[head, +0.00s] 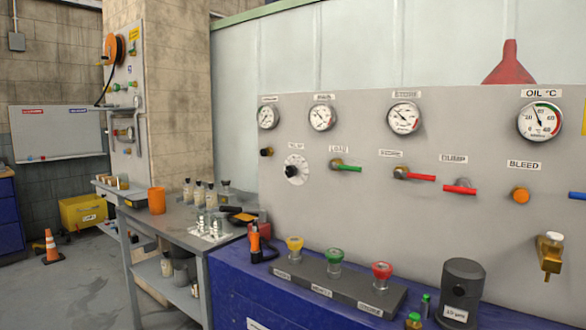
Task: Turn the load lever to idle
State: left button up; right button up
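The load lever (349,168) is on the grey upright panel (300,225) in the head view. It has a green handle pointing right from a brass-coloured pivot, tilted slightly down. A label (339,149) that seems to read LOAD is above it. I cannot make out an idle mark beside it. Neither of my grippers is in the head view.
A black knob on a white dial (295,170) is left of the lever; red-handled levers (420,177) (460,187) are to its right. Gauges line the panel's top. A blue bench (225,290) below holds a button box (335,284) and a dark cylinder (461,290).

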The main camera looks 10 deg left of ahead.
aim_at(332, 165)
jog(key=i+j, duration=0.25)
jog(key=j, duration=0.15)
jog(key=i+j, duration=0.25)
jog(key=i+j+z, duration=0.1)
jog(key=i+j, duration=0.15)
jog(key=j, duration=0.25)
